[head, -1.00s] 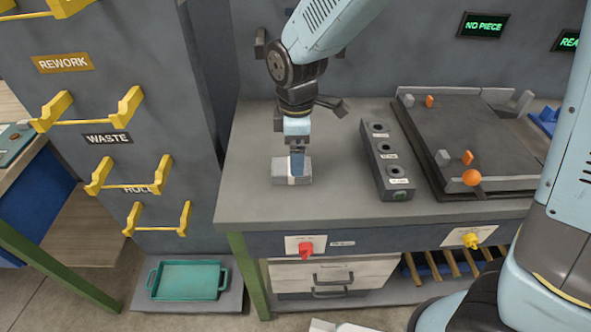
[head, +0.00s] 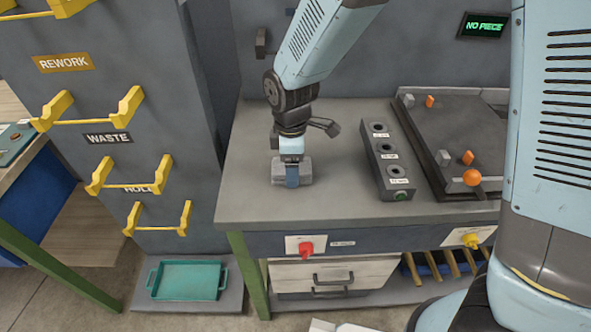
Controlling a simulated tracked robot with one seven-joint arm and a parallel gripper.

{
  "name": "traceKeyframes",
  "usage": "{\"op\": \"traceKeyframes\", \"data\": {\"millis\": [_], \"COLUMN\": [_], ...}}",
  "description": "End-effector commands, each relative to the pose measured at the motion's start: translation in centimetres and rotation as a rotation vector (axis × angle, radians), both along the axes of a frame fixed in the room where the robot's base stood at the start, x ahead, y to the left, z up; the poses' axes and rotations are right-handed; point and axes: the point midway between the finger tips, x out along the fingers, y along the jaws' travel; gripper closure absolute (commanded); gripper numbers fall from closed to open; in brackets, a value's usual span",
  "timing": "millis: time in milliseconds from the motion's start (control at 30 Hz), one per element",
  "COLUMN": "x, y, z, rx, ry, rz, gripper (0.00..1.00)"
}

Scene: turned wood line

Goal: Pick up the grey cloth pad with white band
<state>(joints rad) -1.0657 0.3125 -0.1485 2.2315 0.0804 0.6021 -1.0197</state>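The grey cloth pad (head: 279,172) lies on the left part of the grey workbench in the head view. Its white band does not show; my gripper covers the pad's middle. The far finger is hidden, so I cannot tell whether the fingers are closed on the pad. The pad appears to rest on the bench top.
A dark block with round holes (head: 388,163) stands right of the pad. Further right is a dark fixture tray (head: 450,140) with an orange ball (head: 472,177). A red knob (head: 306,249) is on the bench front. Bare bench top (head: 335,203) lies around the pad.

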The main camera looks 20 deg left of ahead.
Motion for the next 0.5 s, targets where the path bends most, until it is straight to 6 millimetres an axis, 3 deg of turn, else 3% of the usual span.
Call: {"op": "traceKeyframes", "data": {"millis": [367,500], "x": [0.02,0.02], "y": [-0.03,-0.03], "z": [0.01,0.02], "rx": [0.0,0.0], "ry": [0.0,0.0], "rz": [0.0,-0.001], "gripper": [0.57,0.58]}}
